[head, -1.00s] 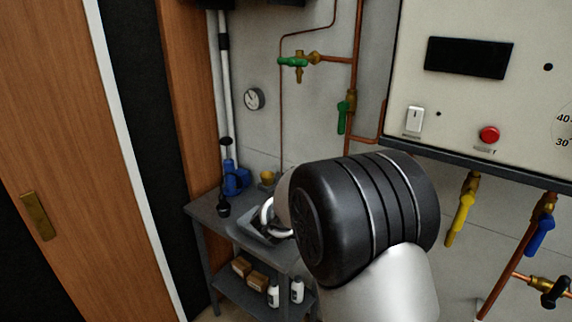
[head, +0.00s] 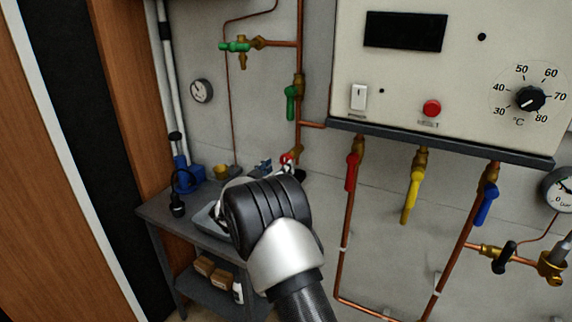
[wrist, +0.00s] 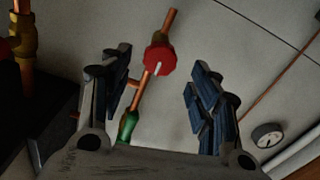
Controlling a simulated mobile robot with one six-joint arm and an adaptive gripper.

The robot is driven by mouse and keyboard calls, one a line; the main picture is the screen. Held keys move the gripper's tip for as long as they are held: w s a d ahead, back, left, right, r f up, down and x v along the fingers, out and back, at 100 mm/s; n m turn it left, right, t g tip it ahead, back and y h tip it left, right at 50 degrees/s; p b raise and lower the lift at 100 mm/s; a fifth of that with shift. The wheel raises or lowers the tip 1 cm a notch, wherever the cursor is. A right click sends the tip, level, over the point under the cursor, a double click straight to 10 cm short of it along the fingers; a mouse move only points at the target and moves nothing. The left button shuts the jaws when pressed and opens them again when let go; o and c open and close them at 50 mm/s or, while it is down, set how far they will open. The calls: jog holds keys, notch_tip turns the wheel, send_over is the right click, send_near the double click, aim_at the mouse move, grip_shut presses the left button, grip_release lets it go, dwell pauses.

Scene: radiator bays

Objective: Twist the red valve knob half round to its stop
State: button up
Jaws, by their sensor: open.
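The red valve knob (wrist: 160,58) has a white mark on its rim and sits on a copper pipe in the wrist view. My gripper (wrist: 161,68) is open, with one blue-padded finger on each side of the knob in that view. The fingers look apart from the knob, and nothing is between the pads that I can see touching. In the head view the knob (head: 286,158) shows as a small red spot just beyond my gripper, mostly hidden by my wrist.
A green-handled valve (wrist: 127,127) sits below the knob on the same pipe. A heater panel (head: 460,100) overhangs red, yellow and blue lever valves at the right. A grey cart (head: 155,212) with a tray stands at the left. A gauge (wrist: 267,135) is on the wall.

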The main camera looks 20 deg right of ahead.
aim_at(285, 162)
jog(key=b+x, duration=0.1)
jog(key=x, duration=0.5)
jog(key=shift+w+d, duration=0.15)
jog(key=shift+d, duration=0.05)
jog(key=c, duration=1.1)
